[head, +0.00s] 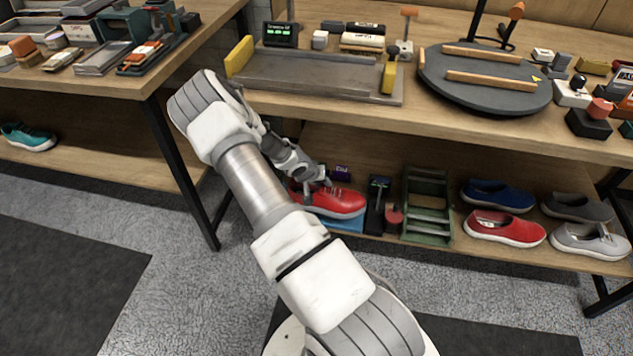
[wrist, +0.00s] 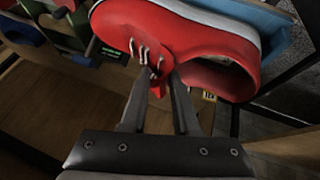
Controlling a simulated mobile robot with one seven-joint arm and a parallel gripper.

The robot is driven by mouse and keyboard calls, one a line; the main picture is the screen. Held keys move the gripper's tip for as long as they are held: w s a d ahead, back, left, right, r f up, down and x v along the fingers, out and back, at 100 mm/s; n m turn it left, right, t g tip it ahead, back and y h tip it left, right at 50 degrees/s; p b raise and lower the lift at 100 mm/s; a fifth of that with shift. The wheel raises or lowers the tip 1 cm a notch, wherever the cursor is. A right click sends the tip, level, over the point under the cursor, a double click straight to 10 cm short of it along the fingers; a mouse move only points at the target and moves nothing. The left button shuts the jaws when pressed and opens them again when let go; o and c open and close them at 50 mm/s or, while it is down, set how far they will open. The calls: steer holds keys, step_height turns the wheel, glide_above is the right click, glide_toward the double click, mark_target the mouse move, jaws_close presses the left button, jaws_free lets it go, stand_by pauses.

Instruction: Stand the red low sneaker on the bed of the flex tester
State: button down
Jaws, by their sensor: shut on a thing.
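The red low sneaker (head: 340,203) has laces and a white sole, and sits at the lower shelf under the bench. My gripper (head: 322,181) is shut on it near the laces; the wrist view shows both fingers (wrist: 160,78) at the tongue of the red sneaker (wrist: 210,35), beside its opening. I cannot tell whether its sole is just clear of the blue piece below. The flex tester (head: 320,85), apparently the long grey bed with yellow end blocks, stands on the bench top above. Its bed looks empty.
A blue flat piece (head: 345,225) shows under the sneaker. A green rack (head: 428,210) stands to the right, then several shoes, including another red one (head: 505,228). The bench's front edge (head: 430,120) overhangs the shelf. A round dark turntable (head: 485,95) stands right of the tester.

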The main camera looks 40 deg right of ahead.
steer(key=w+p, duration=0.2)
steer(key=p, duration=0.1)
steer(key=shift+d+f, duration=0.2)
steer(key=shift+d, duration=0.1)
steer(key=shift+w+f, duration=0.45)
steer(key=shift+f, duration=0.2)
steer(key=shift+w+d+f, duration=0.15)
steer(key=shift+w+f, duration=0.2)
steer(key=shift+w, duration=0.25)
step_height(320, 180, down, 4)
steer(key=shift+f+b, duration=0.1)
steer(key=shift+b, duration=0.7)
steer(key=c, duration=0.7)
jaws_free()
steer(key=shift+o, duration=0.2)
